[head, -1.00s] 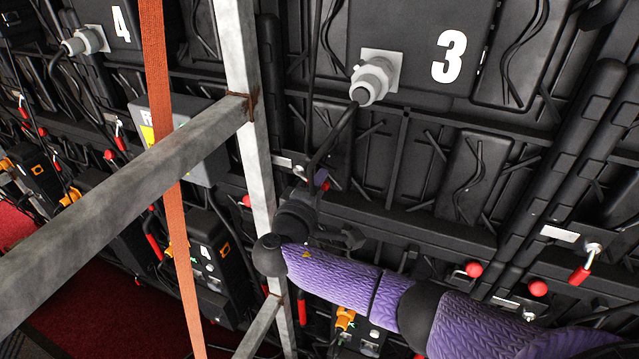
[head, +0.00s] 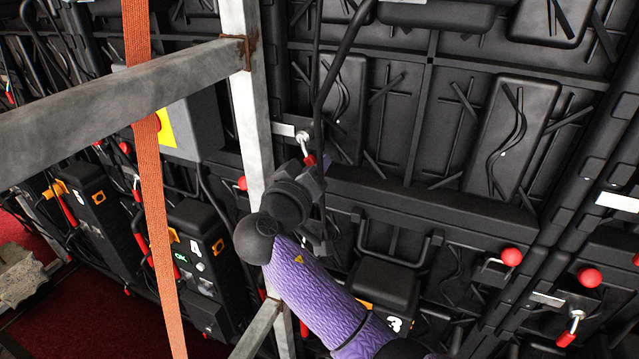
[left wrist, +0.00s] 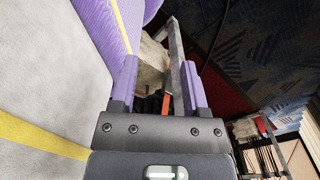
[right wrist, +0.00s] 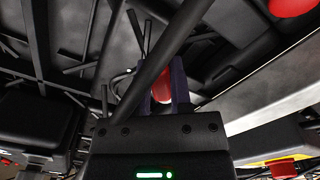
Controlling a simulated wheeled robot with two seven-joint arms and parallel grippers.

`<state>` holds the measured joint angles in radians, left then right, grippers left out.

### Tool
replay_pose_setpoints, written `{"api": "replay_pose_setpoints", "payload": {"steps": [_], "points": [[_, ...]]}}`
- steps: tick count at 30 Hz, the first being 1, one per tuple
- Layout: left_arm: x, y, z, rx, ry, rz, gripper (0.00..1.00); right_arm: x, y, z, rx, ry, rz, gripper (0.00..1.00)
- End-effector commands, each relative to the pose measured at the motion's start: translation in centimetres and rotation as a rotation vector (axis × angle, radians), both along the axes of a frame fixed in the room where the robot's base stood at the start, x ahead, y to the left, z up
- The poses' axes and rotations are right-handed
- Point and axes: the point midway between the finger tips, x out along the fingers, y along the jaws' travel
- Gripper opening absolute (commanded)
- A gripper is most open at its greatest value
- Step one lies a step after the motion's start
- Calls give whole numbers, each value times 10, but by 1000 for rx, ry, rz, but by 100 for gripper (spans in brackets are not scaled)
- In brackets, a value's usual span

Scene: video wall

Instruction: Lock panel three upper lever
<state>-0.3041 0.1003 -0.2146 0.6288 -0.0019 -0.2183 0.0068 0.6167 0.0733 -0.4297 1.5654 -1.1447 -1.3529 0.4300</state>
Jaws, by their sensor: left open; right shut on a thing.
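The upper lever (head: 304,140) is a silver pivot with a red handle on the black back of the video wall, just right of the steel post in the head view. My right gripper (head: 316,170) is at this lever, its purple arm reaching up from below. In the right wrist view the red handle (right wrist: 162,88) sits between the fingers of my right gripper (right wrist: 160,80), which is shut on it. A black cable crosses in front there. The fingers hide part of the handle. My left gripper (left wrist: 158,85) is open and empty in the left wrist view, away from the lever.
A steel post (head: 250,120) and crossbar (head: 120,105) stand close in front, with an orange strap (head: 150,180). A black cable (head: 335,65) hangs near the lever. A box marked 3 (head: 385,285) is below; red knobs (head: 511,256) and another lever (head: 570,330) are lower right.

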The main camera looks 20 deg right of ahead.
Motion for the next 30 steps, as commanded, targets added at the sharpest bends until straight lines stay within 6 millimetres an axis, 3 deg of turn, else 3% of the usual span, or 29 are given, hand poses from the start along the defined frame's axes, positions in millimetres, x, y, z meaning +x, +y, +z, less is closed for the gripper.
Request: {"api": "replay_pose_setpoints", "payload": {"steps": [1, 12, 21, 30], "points": [[-3, 1, -15, 2, 8, -2, 59, 2, 2, -12, 31, -26, 1, 0], [-39, 35, -65, 60, 96, -8, 59, 13, 12, -17, 253, -274, 0, 0], [-46, 42, -91, 76, 125, -2, 59, 20, 18, -16, 380, -418, -1, 0], [-42, 37, -103, 70, 130, 2, 59, 23, 21, -13, 441, -490, 0, 0]]}}
